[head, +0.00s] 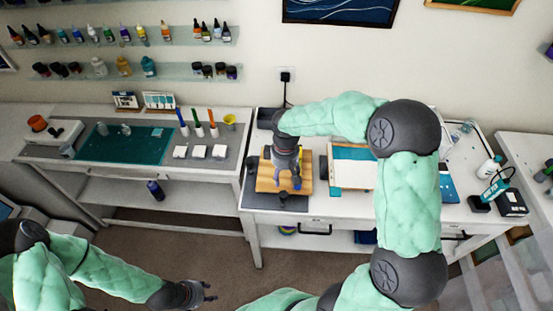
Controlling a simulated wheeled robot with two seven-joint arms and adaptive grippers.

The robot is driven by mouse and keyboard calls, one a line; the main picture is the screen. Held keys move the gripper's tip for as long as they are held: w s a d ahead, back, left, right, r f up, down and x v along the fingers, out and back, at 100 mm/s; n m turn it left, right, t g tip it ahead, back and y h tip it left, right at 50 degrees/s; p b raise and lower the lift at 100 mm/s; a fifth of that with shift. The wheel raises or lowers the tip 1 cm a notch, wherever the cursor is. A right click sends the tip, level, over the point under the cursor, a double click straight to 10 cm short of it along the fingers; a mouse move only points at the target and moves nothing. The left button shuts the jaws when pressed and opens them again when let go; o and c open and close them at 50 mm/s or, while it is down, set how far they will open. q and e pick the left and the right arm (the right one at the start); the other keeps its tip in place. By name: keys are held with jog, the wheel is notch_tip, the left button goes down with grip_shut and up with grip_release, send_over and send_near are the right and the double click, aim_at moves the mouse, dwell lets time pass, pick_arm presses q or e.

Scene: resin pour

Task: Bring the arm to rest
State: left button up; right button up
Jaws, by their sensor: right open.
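My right arm reaches over the right-hand workbench. My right gripper (287,178) is open and points down over a wooden board (265,181). A small blue item (297,182) shows beside its fingers; I cannot tell whether they touch. My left gripper (210,291) is low at the bottom of the view, in front of the benches and over the floor. Its fingers look apart, with nothing between them. The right forearm hides part of the right bench.
The left bench (216,174) carries a teal mat (100,150), coloured bottles and white blocks. On the right bench are a framed panel (354,174), a white bottle (489,167) and dark boxes (511,203). Shelves of bottles line the wall. Floor between benches is clear.

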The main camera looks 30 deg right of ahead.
jog(key=s+a+f+m+y+b, duration=0.1)
jog(key=s+a+f+b, duration=0.4)
jog(key=f, duration=0.8)
jog(key=s+a+f+m+y+b, duration=0.1)
jog(key=s+a+f+m+b, duration=0.2)
jog(key=f, duration=1)
jog(key=s+a+f+m+y+b, duration=0.2)
jog(key=s+a+f+b, duration=0.6)
jog(key=f, duration=0.6)
jog(key=shift+s+a+m, duration=0.5)
jog(key=shift+a+m, duration=0.1)
jog(key=shift+a, duration=0.4)
